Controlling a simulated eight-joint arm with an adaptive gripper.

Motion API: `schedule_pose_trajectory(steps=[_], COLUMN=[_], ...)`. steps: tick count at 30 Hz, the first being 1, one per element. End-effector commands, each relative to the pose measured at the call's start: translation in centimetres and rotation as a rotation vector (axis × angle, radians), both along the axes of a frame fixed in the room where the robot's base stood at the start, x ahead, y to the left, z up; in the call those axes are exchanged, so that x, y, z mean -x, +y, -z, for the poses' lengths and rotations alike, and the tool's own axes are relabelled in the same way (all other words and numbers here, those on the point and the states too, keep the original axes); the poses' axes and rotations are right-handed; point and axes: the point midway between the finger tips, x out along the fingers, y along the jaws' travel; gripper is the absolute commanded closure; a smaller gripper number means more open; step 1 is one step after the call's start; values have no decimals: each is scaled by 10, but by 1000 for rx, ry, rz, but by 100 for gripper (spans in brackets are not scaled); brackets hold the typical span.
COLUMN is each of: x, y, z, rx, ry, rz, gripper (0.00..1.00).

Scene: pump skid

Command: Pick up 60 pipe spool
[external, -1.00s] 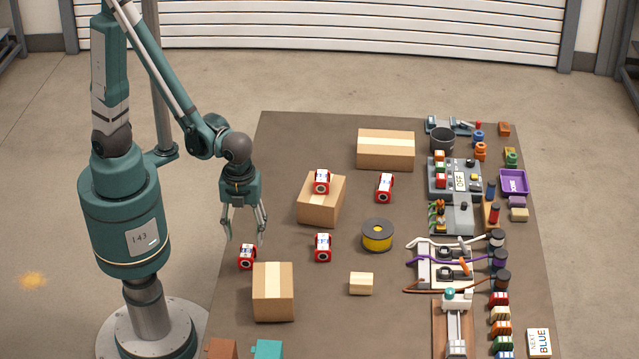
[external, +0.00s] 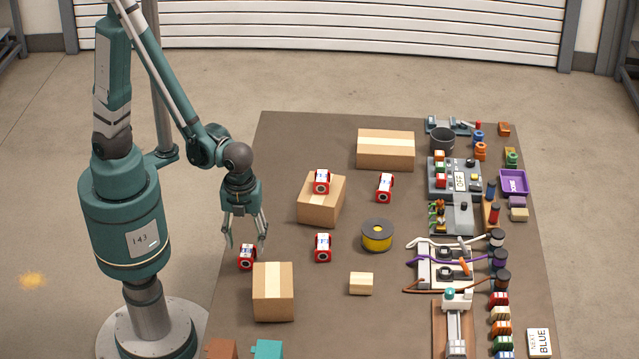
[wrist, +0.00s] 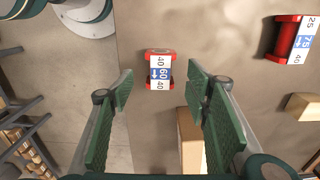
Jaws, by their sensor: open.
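The 60 pipe spool (external: 247,257) is a red spool with a white and blue label, lying near the left edge of the table. In the wrist view its label (wrist: 160,73) reads 40, 60, 40 with an arrow. My gripper (external: 247,244) is open and empty, just above and slightly behind this spool. In the wrist view the spool lies ahead of the gap between my green-padded fingers (wrist: 162,88), apart from both. Another red spool (wrist: 293,40), labelled 25, 75, 40, lies to the right; it also shows in the external view (external: 322,247).
A cardboard box (external: 273,292) stands close to the 60 spool. Two more red spools show, one on a box (external: 321,181) and one on the table (external: 385,187). A yellow reel (external: 377,235) and small wooden block (external: 361,283) lie right. Equipment crowds the table's right side.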

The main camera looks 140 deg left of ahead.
Motion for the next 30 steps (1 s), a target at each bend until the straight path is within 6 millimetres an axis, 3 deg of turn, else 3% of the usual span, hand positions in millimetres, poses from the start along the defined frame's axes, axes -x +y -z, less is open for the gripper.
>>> schedule_pose_trajectory(steps=[13, 30], x=[0, 0], y=[1, 1], z=[39, 43], rx=[0, 0], ry=[0, 0], rz=[0, 0], gripper=[52, 52])
